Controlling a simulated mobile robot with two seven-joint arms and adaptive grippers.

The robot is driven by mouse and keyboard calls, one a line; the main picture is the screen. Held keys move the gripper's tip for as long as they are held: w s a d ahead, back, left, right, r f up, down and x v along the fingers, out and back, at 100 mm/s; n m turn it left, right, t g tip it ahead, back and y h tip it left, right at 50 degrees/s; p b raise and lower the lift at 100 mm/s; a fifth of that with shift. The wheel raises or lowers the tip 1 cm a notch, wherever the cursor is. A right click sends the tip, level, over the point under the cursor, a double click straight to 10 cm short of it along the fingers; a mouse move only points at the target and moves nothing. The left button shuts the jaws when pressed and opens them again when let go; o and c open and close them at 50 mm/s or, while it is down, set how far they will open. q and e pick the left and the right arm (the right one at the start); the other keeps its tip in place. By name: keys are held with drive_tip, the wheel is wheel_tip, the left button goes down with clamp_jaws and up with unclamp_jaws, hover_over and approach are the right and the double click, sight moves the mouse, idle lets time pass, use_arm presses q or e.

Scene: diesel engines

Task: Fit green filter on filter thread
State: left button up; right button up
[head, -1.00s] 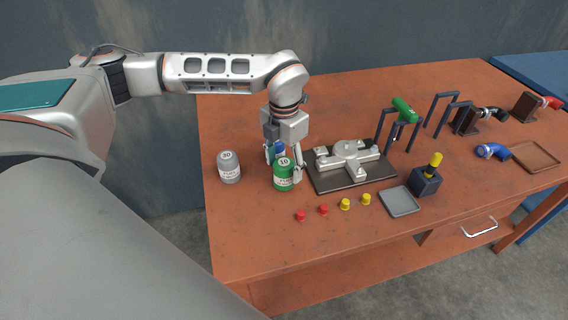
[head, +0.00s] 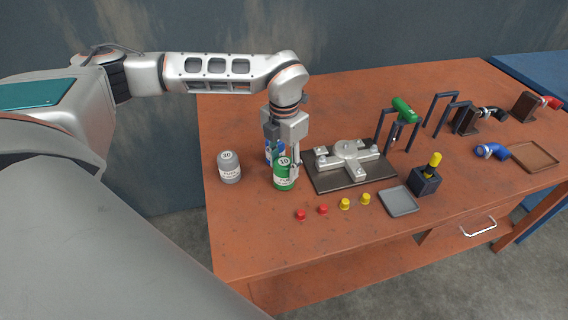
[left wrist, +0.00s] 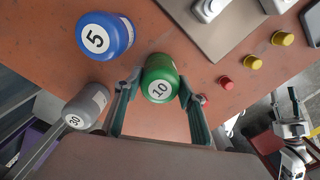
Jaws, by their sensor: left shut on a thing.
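The green filter (head: 284,176), marked 10, stands upright on the orange table. My left gripper (head: 284,164) reaches down from above and is shut on it, with one finger on each side; the left wrist view shows the green filter (left wrist: 159,80) between the fingers. The metal housing (head: 346,158) lies on a dark plate just right of the gripper. I cannot make out which part of it is the filter thread. A silver arm end, apparently my right gripper (left wrist: 283,101), shows at the right of the left wrist view; its jaws are unclear.
A blue filter (left wrist: 105,36) marked 5 stands close behind the green one. A grey filter (head: 229,167) marked 30 stands to the left. Red caps (head: 323,209) and yellow caps (head: 345,203) lie in front, beside a grey tray (head: 399,201). The front left tabletop is clear.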

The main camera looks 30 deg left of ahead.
use_arm(q)
drive_tip(key=shift+r+p, duration=1.9)
drive_tip(key=shift+r, duration=0.65)
